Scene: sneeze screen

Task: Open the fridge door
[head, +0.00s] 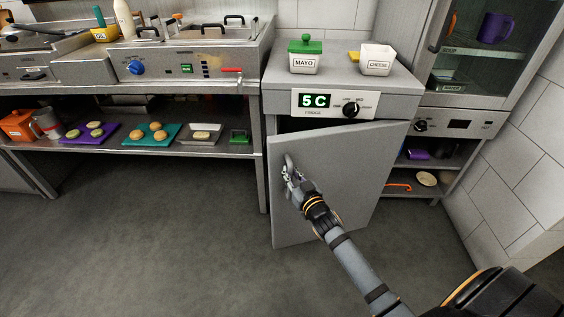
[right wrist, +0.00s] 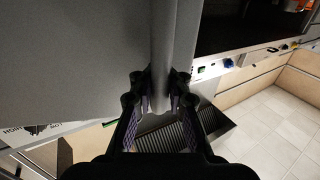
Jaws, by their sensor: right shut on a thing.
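The grey fridge door (head: 345,165) is partly open in the head view. Its left edge stands out from the fridge body, and a dark gap shows above it under the control panel (head: 335,105) reading 5 C. My right gripper (head: 291,176) is at the door handle (head: 288,160) near the door's left edge. In the right wrist view, the fingers of my right gripper (right wrist: 160,82) are shut around the handle bar (right wrist: 165,45), with the door (right wrist: 75,60) on the left. The fridge interior is hidden behind the door. My left gripper is not in view.
A mayo tub (head: 304,63) and a cheese tub (head: 376,62) stand on the fridge top. A steel counter with a lower shelf (head: 225,145) of trays is left. A shelf unit (head: 455,175) and tiled wall are right. The floor (head: 150,235) in front is clear.

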